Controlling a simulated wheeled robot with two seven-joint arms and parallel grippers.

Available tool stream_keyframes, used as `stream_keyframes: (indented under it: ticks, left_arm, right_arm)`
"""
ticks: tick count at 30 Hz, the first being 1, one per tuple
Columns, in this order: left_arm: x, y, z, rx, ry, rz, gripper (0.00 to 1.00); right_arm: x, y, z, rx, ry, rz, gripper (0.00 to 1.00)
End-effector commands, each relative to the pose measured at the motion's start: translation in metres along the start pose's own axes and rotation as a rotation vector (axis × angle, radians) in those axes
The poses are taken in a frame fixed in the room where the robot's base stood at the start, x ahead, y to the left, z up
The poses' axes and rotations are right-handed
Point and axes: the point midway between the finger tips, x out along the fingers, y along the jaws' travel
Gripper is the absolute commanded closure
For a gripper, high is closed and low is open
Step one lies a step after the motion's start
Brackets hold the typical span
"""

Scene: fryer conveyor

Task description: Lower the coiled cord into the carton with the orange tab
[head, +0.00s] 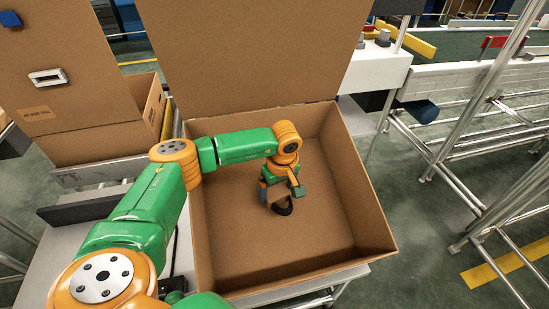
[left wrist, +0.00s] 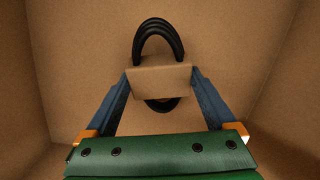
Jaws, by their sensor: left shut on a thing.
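My left gripper (head: 279,196) reaches down inside an open carton (head: 350,185). It is shut on the coiled cord (head: 284,208), a black coil with a brown cardboard band. In the left wrist view, the cord (left wrist: 158,33) loops above and below the band, which sits between the two blue-grey fingers of the gripper (left wrist: 160,82). Carton walls surround it there, and the carton floor shows behind. I cannot tell whether the cord touches the floor. No orange tab shows in either view. My right gripper is not in view.
A second carton (head: 75,140) stands at the left, with a blue tab (head: 11,20) and a white label holder on its raised flap. The open carton's tall back flap (head: 250,55) stands up. A conveyor with metal rails (head: 470,80) runs at the right.

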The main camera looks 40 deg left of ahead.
Motion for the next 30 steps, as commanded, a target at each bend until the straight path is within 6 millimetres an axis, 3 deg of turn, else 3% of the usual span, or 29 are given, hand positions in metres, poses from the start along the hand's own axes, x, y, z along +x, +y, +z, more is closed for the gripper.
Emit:
stream_keyframes:
  ticks: [12,13,14,22,30]
  left_arm:
    - [0.003,0.0,0.0,0.0,0.0,0.0,0.83]
    - [0.003,0.0,0.0,0.0,0.0,0.0,0.05]
    - [0.003,0.0,0.0,0.0,0.0,0.0,0.0]
    - [-0.003,0.0,0.0,0.0,0.0,0.001,0.0]
    - [-0.057,0.001,0.0,-0.001,0.001,0.004,0.0]
  right_arm:
    - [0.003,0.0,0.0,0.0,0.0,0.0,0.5]
    - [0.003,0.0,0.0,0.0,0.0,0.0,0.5]
    - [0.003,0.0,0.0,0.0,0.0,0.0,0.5]
    - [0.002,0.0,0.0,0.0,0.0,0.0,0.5]
    - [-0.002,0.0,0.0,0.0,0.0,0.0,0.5]
